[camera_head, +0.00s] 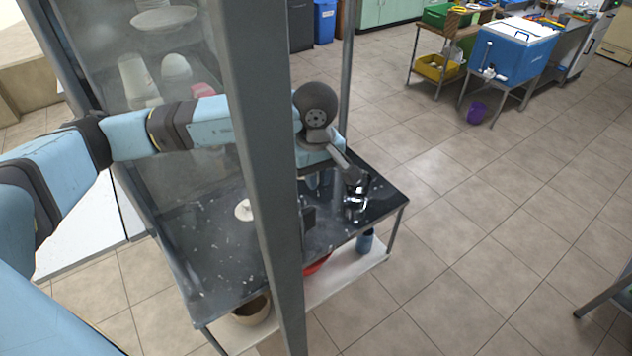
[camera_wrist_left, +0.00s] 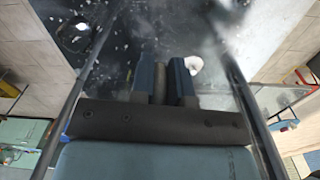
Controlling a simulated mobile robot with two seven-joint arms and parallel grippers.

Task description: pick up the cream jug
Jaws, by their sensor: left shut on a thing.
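My left gripper (camera_head: 318,180) hangs over the dark worktop, partly behind a grey post. In the left wrist view its two blue fingers (camera_wrist_left: 162,82) are closed on a narrow grey-brown thing (camera_wrist_left: 160,86). Only a small part of that thing shows, and I cannot tell whether it is the cream jug. A shiny metal vessel (camera_head: 355,197) stands on the worktop just right of the gripper, apart from the fingers. A dark shiny round thing (camera_wrist_left: 75,38) shows at the upper left of the wrist view. My right gripper is not in view.
The grey post (camera_head: 262,180) stands in front of my left arm. The dark worktop (camera_head: 215,265) holds a small white round thing (camera_head: 243,210). A glass panel (camera_head: 165,80) rises behind the arm. A lower shelf (camera_head: 345,275) holds a blue cup (camera_head: 365,241). Open tiled floor lies right.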

